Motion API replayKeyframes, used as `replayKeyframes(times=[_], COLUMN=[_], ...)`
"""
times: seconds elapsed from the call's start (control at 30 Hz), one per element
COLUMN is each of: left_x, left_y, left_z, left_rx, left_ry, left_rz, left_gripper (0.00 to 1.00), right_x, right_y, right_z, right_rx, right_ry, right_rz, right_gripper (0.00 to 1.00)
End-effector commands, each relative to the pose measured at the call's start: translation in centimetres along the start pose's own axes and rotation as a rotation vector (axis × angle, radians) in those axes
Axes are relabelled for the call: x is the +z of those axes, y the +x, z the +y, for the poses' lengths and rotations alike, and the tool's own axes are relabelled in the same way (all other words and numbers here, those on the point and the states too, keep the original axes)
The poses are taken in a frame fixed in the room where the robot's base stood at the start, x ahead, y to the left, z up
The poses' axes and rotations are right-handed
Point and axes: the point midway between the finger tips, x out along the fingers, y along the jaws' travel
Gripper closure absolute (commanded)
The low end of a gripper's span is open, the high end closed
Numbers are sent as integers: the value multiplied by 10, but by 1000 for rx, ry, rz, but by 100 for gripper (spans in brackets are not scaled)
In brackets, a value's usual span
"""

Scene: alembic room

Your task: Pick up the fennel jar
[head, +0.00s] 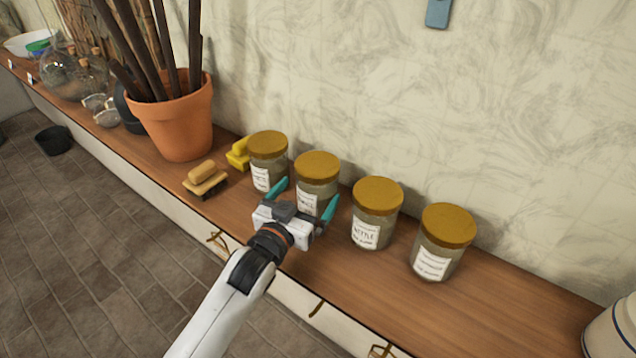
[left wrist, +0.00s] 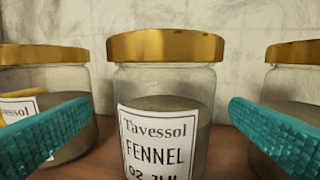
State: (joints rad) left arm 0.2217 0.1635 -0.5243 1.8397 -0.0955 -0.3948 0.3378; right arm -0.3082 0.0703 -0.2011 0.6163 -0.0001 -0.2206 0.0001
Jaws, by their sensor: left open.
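The fennel jar (head: 318,178) is a glass jar with a gold lid and a white label, the second from the left in a row on the wooden shelf. In the left wrist view the fennel jar (left wrist: 165,105) stands upright in the middle, its label reading "Tavessol FENNEL". My left gripper (head: 304,196) is open in front of it, with its teal fingers pointing toward the jar, one to each side. The fingers also show at both edges of the left wrist view (left wrist: 160,130). I see no contact with the jar. My right gripper is not in view.
A similar jar (head: 268,160) stands close on the left. A nettle jar (head: 376,212) and another jar (head: 443,242) stand on the right. A brush (head: 205,181), a yellow object (head: 238,153) and a terracotta pot (head: 178,122) are farther left. The wall is close behind.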

Motion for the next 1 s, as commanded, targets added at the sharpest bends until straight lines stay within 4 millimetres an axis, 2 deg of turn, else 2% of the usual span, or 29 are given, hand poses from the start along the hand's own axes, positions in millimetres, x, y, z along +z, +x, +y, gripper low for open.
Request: replayKeyframes(times=[0.13, 0.3, 0.6, 0.93, 1.0], left_x=[6, 3, 1, 1, 3], left_y=[23, 42, 45, 45, 45], left_z=[-4, -4, -4, -4, -4], left_rx=[0, 0, 0, 0, 0], left_ry=[-1, -1, -1, -1, -1], left_rz=[-1, 0, 0, 0, -3], left_gripper=[0, 0, 2, 55, 55], right_x=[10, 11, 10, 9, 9], right_y=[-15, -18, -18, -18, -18], right_z=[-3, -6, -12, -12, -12], right_rx=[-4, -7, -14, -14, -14], right_ry=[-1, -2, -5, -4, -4], right_rz=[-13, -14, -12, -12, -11], right_gripper=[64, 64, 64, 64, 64])
